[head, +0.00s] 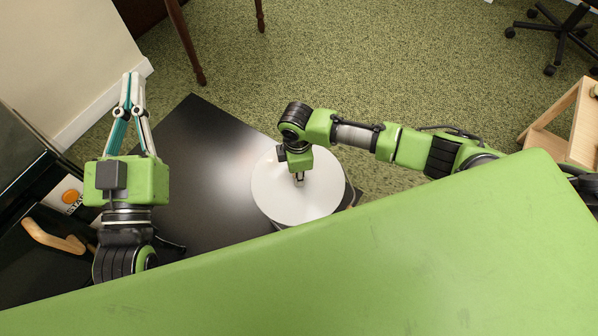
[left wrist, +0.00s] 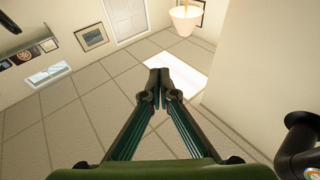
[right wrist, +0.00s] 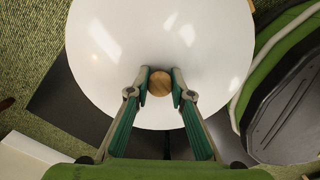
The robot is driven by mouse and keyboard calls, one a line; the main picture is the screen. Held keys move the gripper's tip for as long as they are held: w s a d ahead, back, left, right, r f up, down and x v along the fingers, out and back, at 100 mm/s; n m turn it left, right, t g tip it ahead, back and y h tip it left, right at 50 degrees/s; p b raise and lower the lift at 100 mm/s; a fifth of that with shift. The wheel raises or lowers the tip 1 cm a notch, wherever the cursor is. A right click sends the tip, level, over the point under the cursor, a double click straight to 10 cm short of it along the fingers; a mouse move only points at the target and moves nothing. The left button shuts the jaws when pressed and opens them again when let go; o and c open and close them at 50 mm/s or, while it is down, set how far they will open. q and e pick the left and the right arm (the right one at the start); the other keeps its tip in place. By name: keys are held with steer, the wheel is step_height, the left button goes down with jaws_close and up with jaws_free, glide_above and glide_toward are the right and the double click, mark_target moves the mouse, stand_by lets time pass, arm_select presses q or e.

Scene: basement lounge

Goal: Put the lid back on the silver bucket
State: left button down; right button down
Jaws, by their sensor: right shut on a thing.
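The lid is a large white glossy disc (head: 275,198) with a round wooden knob (right wrist: 159,82) in the middle. My right gripper (head: 299,178) comes down over its centre and is shut on the knob; the lid's white top also fills much of the right wrist view (right wrist: 110,50). The silver bucket does not show in any view; the lid may cover it. I cannot tell whether the lid touches anything below. My left gripper (head: 132,82) is raised at the left, away from the lid. Its fingertips meet with nothing between them, as the left wrist view also shows (left wrist: 159,74).
A black table top (head: 210,150) lies under and left of the lid, mostly bare. A dark cabinet-like thing with a wooden handle (head: 52,238) stands at the far left. A wooden stand (head: 570,125) and an office chair (head: 560,35) are at the right, on green carpet.

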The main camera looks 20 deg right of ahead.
arm_select(q)
steer(key=shift+w+f+g, duration=0.1)
steer(key=shift+f+g, duration=0.2)
steer(key=shift+f, duration=0.15)
steer(key=shift+f, duration=0.15)
stand_by(0.3)
arm_select(e)
steer(key=c, duration=1.7)
jaws_free()
steer(key=o, duration=0.5)
steer(key=shift+c, duration=0.2)
